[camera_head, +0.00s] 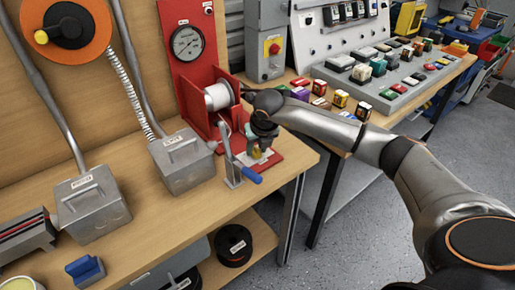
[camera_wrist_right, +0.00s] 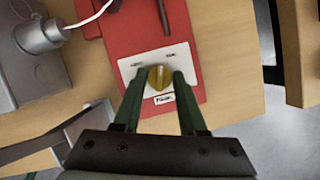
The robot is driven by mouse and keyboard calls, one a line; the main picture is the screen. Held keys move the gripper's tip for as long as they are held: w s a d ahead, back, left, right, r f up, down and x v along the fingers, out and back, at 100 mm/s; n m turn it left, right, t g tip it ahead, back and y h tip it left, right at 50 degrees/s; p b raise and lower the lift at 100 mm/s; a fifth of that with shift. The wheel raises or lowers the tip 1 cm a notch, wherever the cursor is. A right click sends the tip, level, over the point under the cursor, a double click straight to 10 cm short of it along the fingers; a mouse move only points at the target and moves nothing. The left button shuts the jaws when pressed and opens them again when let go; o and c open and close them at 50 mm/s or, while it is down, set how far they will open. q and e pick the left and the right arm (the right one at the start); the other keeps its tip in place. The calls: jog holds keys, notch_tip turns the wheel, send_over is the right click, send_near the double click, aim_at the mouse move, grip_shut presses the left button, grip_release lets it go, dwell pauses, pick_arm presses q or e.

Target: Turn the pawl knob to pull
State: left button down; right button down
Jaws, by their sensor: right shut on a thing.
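The pawl knob (camera_wrist_right: 158,77) is a small brass-yellow knob on a white plate (camera_wrist_right: 180,55) with a printed label, fixed to the red winch base (camera_wrist_right: 195,20). My right gripper (camera_wrist_right: 159,80) is over the plate, its two green fingers on either side of the knob and shut on it. In the head view my right gripper (camera_head: 260,143) points down at the red base, beside the winch drum (camera_head: 218,96), and hides most of the knob. Part of the label's writing shows below the knob in the wrist view. My left gripper is not in view.
Grey boxes (camera_head: 182,160) sit further left on the bench. A panel with coloured buttons (camera_head: 385,75) stands on the bench behind my right arm.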

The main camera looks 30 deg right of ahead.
jog(key=shift+a+m+h, duration=0.1)
jog(key=shift+m+h, duration=0.2)
jog(key=shift+m, duration=0.6)
pick_arm(q)
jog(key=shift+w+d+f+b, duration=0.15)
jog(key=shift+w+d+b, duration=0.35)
jog(key=shift+b, duration=0.1)
pick_arm(e)
jog(key=shift+m+g+h, duration=0.5)
jog(key=shift+m, duration=1.1)
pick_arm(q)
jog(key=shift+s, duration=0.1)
pick_arm(e)
jog(key=shift+c, duration=2.3)
grip_release()
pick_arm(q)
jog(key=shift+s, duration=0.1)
pick_arm(e)
jog(key=v, duration=1.2)
jog(key=shift+a+r, duration=0.2)
jog(key=shift+r, duration=0.05)
jog(key=shift+s+f, duration=0.1)
